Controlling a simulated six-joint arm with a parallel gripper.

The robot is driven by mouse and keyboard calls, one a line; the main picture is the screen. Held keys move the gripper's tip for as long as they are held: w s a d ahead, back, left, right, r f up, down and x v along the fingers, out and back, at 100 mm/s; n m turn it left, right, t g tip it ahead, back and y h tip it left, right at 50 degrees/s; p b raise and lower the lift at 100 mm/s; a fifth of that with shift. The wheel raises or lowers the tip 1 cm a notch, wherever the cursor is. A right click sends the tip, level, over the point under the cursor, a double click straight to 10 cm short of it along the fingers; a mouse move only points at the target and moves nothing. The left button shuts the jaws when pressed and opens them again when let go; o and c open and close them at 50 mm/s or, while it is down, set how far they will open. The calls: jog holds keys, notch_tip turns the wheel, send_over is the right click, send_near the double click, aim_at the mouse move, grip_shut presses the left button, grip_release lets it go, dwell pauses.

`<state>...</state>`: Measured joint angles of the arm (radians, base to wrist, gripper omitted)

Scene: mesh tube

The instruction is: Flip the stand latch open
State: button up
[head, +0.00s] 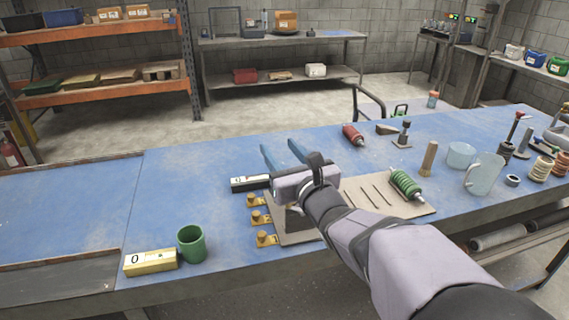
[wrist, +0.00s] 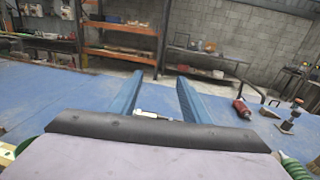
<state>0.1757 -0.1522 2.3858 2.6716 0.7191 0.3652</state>
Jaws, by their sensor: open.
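My gripper (head: 279,147) is over the middle of the blue table, with its two long blue fingers apart and pointing to the far side. In the wrist view the fingers (wrist: 160,77) are spread with nothing held between them. A beige board (head: 385,207) lies under my arm. A dark grey block (head: 298,224) on it shows partly below my wrist; it may be the stand, but my arm hides most of it. Three brass pieces (head: 259,218) line the board's left edge. I cannot clearly make out the latch or its state.
A black-and-white numbered block (head: 250,184) lies left of my gripper. A yellow block (head: 150,262) and green mug (head: 191,244) stand front left. The table's left is largely clear.

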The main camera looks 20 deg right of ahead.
jog(key=w+a+r+n+g+y+p, duration=0.45)
jog(key=w+a+r+n+p, duration=0.2)
jog(key=a+p, duration=0.55)
jog(key=s+a+n+g+y+p, duration=0.1)
jog(key=a+n+g+y+p, duration=0.4)
jog(key=n, duration=0.9)
jog(key=s+d+f+n+g+h, duration=0.2)
jog(key=s+d+n+h, duration=0.1)
jog(key=d+n, duration=0.3)
jog(key=s+d+f+n+g+h, duration=0.2)
jog(key=s+d+n+g+h, duration=0.1)
jog(key=d+n, duration=0.3)
jog(key=s+d+f+n+g+h, duration=0.3)
jog(key=d+n+h, duration=0.2)
jog(key=n, duration=0.3)
jog(key=shift+d+f+h, duration=0.1)
jog(key=shift+d+h, duration=0.25)
jog(key=shift+d, duration=0.1)
jog(key=shift+s+a+n, duration=0.1)
jog(key=shift+s+n, duration=0.1)
jog(key=shift+n, duration=0.55)
